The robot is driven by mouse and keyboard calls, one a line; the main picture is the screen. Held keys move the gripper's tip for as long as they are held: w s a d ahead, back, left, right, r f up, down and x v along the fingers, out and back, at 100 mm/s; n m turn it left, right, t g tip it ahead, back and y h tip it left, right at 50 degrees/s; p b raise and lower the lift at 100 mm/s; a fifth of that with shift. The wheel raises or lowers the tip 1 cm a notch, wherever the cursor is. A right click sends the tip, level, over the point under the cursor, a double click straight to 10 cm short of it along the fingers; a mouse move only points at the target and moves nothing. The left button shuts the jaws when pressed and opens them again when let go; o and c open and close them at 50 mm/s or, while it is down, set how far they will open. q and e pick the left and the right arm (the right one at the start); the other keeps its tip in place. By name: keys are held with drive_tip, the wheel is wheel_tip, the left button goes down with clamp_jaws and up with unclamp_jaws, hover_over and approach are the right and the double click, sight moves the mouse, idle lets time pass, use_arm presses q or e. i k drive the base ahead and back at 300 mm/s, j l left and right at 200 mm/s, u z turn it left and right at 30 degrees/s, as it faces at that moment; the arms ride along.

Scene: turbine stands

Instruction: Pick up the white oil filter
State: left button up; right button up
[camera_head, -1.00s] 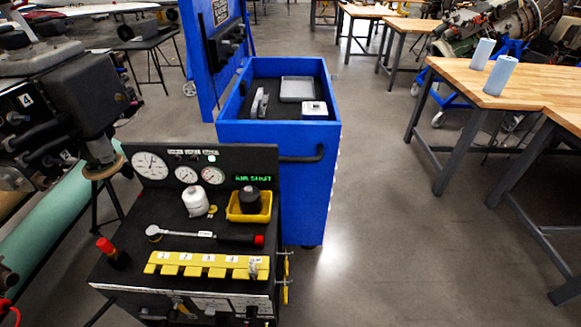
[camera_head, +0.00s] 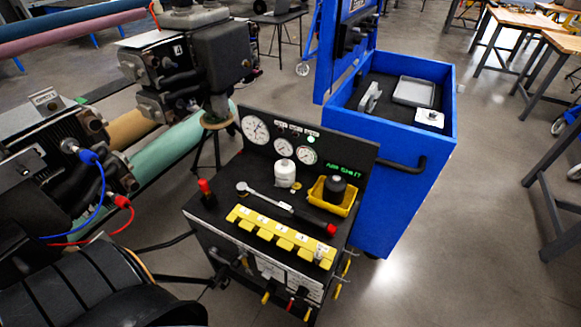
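The white oil filter (camera_head: 284,174) stands upright on the black top of the test stand (camera_head: 228,214), below the gauges. It is a small white cylinder with a narrower top. A small yellowish piece (camera_head: 296,186) lies at its right side. Neither of my grippers shows in the head view, and nothing is touching the filter.
A yellow tray (camera_head: 341,207) with a black filter (camera_head: 335,188) is right of the white filter. A ratchet wrench (camera_head: 285,208) and a yellow numbered rack (camera_head: 280,238) lie in front. A blue cart (camera_head: 398,190) stands right; engine parts (camera_head: 100,150) crowd the left.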

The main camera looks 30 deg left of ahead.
sight(284, 168)
drive_tip(key=u, duration=3.1)
drive_tip(key=z, duration=2.05)
drive_tip(key=i+l, duration=0.1)
drive_tip(key=l, duration=0.4)
drive_tip(key=i+l, duration=0.1)
drive_tip(key=l, duration=0.35)
drive_tip(key=i+l, duration=0.1)
drive_tip(key=l, duration=0.4)
drive_tip(key=i+l+u, duration=0.1)
drive_tip(key=l+u, duration=0.3)
drive_tip(key=l, duration=0.15)
drive_tip(key=l+u, duration=0.4)
drive_tip(key=l, duration=0.15)
